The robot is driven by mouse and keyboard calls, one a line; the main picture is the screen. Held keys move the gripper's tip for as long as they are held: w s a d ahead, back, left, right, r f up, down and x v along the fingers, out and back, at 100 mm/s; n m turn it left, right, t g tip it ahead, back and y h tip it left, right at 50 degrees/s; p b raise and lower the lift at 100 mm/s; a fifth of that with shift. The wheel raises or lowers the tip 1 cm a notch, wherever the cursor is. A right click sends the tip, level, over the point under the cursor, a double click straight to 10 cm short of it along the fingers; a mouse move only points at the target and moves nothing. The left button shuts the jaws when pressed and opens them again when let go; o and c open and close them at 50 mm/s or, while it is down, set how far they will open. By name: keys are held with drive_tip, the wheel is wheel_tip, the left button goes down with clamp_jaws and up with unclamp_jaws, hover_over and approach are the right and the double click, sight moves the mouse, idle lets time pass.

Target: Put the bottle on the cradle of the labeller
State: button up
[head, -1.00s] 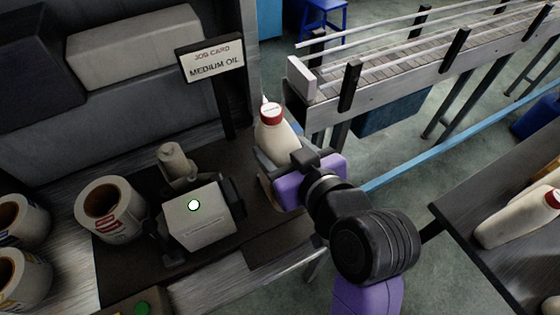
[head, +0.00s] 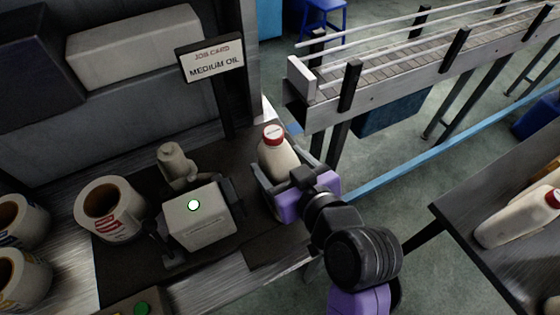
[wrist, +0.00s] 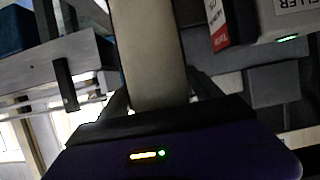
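The bottle (head: 278,158) is cream-white with a red cap, nearly upright, right of the labeller. My gripper (head: 284,170) has a finger on each side of it and appears shut on its body. The pale bottle body (wrist: 150,55) fills the middle of the wrist view between the dark fingers of my gripper (wrist: 160,98). The labeller (head: 200,217) is a pale box with a lit green light, on the dark mat. Dark parts stand at its right side, toward the bottle; I cannot make out the cradle clearly. The bottle's base is hidden by my gripper.
A job card (head: 213,62) reading "MEDIUM OIL" stands behind the labeller. Label rolls (head: 108,208) lie at left. A conveyor (head: 400,75) runs at upper right. Another bottle (head: 515,220) lies on the right-hand table (head: 475,265). Dark mat (head: 270,240) is clear in front of the bottle.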

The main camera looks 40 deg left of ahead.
drive_tip(key=shift+r, duration=0.1)
drive_tip(key=v, duration=1.2)
drive_tip(key=shift+b, duration=0.35)
drive_tip(key=s+d+f+m+t+h, duration=0.1)
drive_tip(key=d+f+m+t+h, duration=0.2)
drive_tip(key=d+f+m, duration=0.5)
drive_tip(key=s+d+f+m+t+h, duration=0.1)
drive_tip(key=d+f+t+h, duration=0.3)
drive_tip(key=d, duration=0.9)
drive_tip(key=s+d+r+m+t+h, duration=0.1)
drive_tip(key=s+d+m+h, duration=0.1)
drive_tip(key=s+d, duration=0.3)
drive_tip(key=s+d+r+m+t+h, duration=0.1)
drive_tip(key=s+d+r+m+h, duration=0.1)
drive_tip(key=s+d, duration=0.4)
drive_tip(key=s+h, duration=0.1)
drive_tip(key=s, duration=0.4)
drive_tip(key=shift+s+d+r+t, duration=0.2)
drive_tip(key=shift+t, duration=0.1)
